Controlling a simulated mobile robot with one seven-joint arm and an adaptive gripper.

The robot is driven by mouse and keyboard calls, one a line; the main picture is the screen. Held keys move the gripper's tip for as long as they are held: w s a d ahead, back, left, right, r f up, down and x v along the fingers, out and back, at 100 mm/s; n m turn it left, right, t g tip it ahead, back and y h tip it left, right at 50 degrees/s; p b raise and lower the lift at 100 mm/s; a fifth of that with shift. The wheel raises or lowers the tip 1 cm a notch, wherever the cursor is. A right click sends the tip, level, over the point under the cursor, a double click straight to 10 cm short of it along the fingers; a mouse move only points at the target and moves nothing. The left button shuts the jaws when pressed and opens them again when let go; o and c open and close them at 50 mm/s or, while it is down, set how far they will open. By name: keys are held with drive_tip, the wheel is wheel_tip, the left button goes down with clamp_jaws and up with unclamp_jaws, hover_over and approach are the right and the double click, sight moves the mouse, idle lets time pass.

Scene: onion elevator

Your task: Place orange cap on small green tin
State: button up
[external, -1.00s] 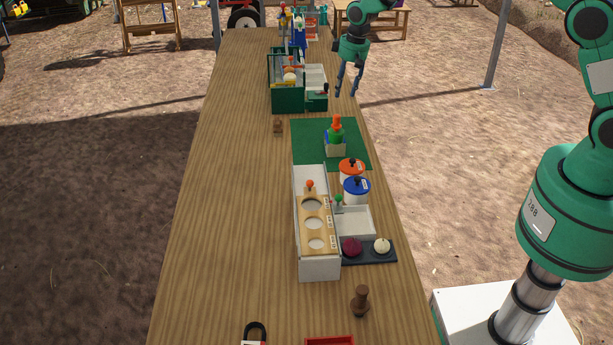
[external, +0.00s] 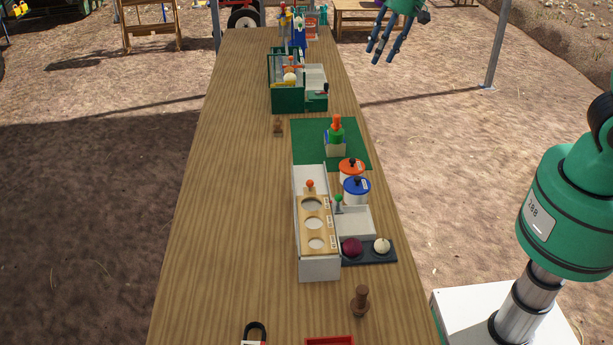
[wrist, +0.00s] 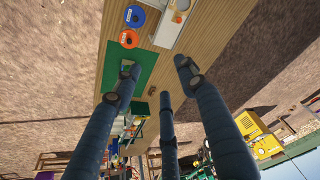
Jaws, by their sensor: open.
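An orange piece (external: 337,121) sits on top of a green piece (external: 336,135) on the green mat, above a small pale box (external: 335,149). I cannot tell whether they are the cap and tin. A white tin with an orange lid (external: 351,164) and one with a blue lid (external: 357,185) stand nearer; both lids show in the wrist view, orange (wrist: 129,38) and blue (wrist: 135,16). My gripper (external: 382,54) is open and empty, high beyond the table's right edge. Its spread fingers (wrist: 152,85) show in the wrist view.
A white tray with a wooden holed board (external: 315,231) and a dark stand with red and white knobs (external: 367,248) are nearer. A green crate (external: 288,100) stands farther back. The table's left side (external: 225,220) is largely clear.

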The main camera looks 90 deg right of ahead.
drive_tip(key=s+a+r+n, duration=0.1)
drive_tip(key=s+a+r, duration=0.5)
drive_tip(key=a, duration=0.4)
drive_tip(key=s+a+n+t, duration=0.1)
drive_tip(key=s+a+n, duration=0.1)
drive_tip(key=s+a, duration=0.6)
drive_tip(key=s+a+n+t+y, duration=0.1)
drive_tip(key=s+a+n, duration=0.1)
drive_tip(key=s+a, duration=0.6)
drive_tip(key=s, duration=0.6)
drive_tip(key=shift+s+r, duration=0.2)
drive_tip(key=shift+s, duration=0.15)
wheel_tip(320, 180, down, 12)
drive_tip(key=b, duration=1.2)
